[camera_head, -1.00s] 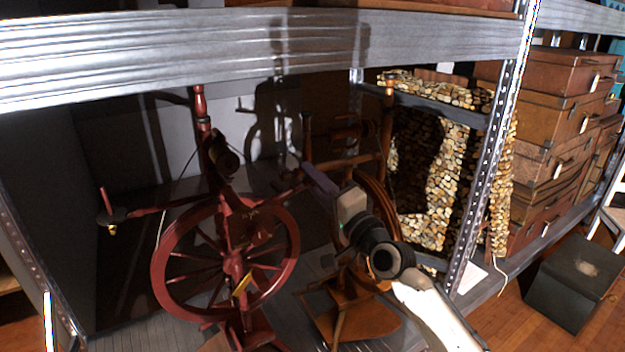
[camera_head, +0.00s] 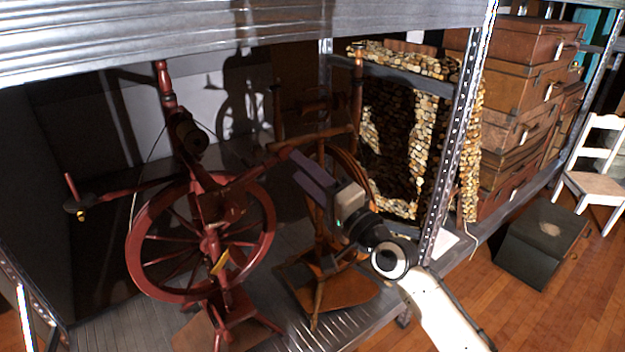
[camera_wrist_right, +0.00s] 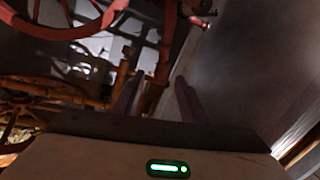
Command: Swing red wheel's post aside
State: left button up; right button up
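The red spinning wheel (camera_head: 265,215) stands on the lower shelf at the left of the head view. Its upright red post (camera_head: 165,85) rises above it, and a red arm reaches left to a short upright peg (camera_head: 71,187). My right gripper (camera_head: 291,155) comes in from the lower right, its fingers near the right end of the red wheel's slanted bar. In the right wrist view the gripper's two fingers (camera_wrist_right: 158,82) are apart, and a red upright part (camera_wrist_right: 168,42) shows beyond them. I cannot tell whether they touch it. My left gripper is not in view.
A brown spinning wheel (camera_head: 357,110) stands just right of the red one, behind my right arm. A metal shelf beam (camera_head: 200,38) crosses above, and a shelf upright (camera_head: 457,150) stands right. A dark box (camera_head: 540,245) and a white chair (camera_head: 597,185) stand on the floor.

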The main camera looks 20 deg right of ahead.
jog(key=shift+v, duration=1.8)
